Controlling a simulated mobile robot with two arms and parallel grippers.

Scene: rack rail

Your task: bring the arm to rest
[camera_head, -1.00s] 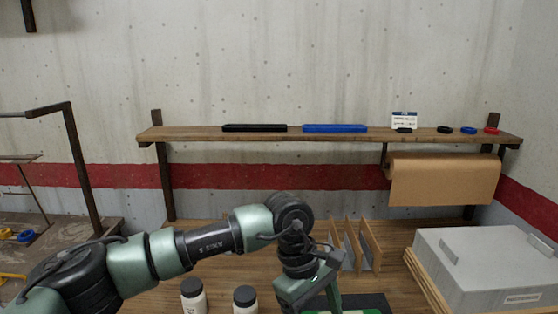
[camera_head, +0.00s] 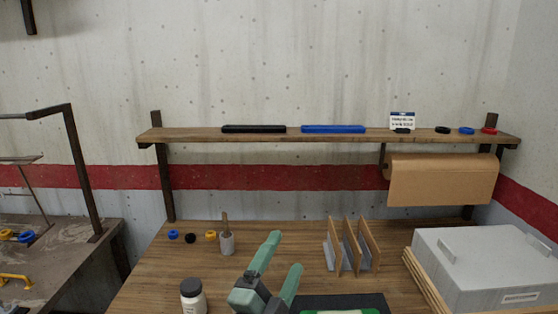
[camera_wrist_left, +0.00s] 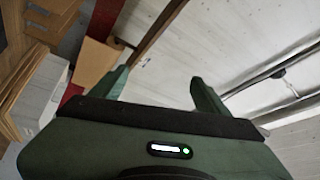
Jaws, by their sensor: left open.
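My left gripper (camera_head: 281,262) shows at the lower middle of the head view. Its two green fingers point up and away, spread apart with nothing between them. It appears in front of the wooden workbench (camera_head: 150,275). In the left wrist view my left gripper (camera_wrist_left: 158,88) is also open and empty, with the wall and ceiling beyond it. The rest of my left arm is out of the head view. My right gripper is not in view.
A white jar (camera_head: 193,297) stands left of the gripper. A grey cup (camera_head: 227,243) and wooden dividers (camera_head: 348,247) stand behind it. A dark mat (camera_head: 370,302) lies to its right, with a grey case (camera_head: 485,268) farther right. A shelf (camera_head: 270,135) spans the wall.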

